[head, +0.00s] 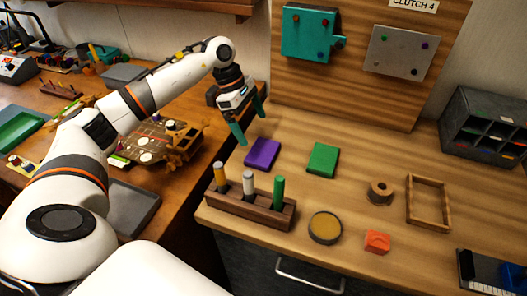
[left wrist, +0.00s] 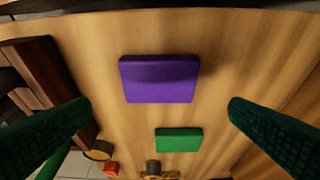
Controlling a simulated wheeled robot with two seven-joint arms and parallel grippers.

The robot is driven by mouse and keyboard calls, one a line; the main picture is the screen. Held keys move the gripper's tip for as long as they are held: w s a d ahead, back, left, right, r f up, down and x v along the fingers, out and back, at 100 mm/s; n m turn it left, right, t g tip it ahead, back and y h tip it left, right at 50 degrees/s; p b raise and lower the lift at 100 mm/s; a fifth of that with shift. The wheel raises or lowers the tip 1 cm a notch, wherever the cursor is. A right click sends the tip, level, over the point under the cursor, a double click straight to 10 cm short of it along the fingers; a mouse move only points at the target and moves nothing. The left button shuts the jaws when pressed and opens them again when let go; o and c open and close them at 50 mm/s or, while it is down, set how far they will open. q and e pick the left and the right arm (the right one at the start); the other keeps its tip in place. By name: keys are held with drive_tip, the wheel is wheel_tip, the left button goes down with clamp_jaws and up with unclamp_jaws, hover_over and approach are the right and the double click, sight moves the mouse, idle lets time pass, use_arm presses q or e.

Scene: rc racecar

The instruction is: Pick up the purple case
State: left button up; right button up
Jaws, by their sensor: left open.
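The purple case (head: 262,153) is a flat box lying on the wooden table, left of a similar green case (head: 322,159). My left gripper (head: 250,124) is open and empty above the table, just behind and left of the purple case in the head view. In the left wrist view the purple case (left wrist: 159,79) lies between and beyond the two dark green fingers, apart from both. The green case (left wrist: 179,139) shows below it there. My right gripper is not in view.
A wooden holder (head: 249,208) with several upright markers stands in front of the purple case. A round tin (head: 325,228), an orange block (head: 377,241), a wooden ring (head: 380,192) and a wooden frame (head: 428,203) lie to the right. A wooden board (head: 352,85) stands behind.

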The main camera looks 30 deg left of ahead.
sight(265, 152)
use_arm(q)
drive_tip(key=x, duration=0.3)
drive_tip(key=shift+d+f+p, duration=0.15)
drive_tip(key=shift+f+p, duration=0.1)
drive_tip(key=shift+p, duration=0.1)
drive_tip(key=shift+d+f+p, duration=0.3)
drive_tip(key=shift+f+p, duration=0.1)
drive_tip(key=shift+f, duration=0.15)
drive_tip(key=p+x, duration=0.1)
drive_tip(key=x, duration=0.2)
drive_tip(key=shift+d+f, duration=0.15)
drive_tip(key=shift+f, duration=0.15)
drive_tip(key=shift+w+d+f, duration=0.1)
drive_tip(key=shift+f, duration=0.25)
drive_tip(key=shift+c, duration=0.6)
drive_tip(key=c, duration=0.5)
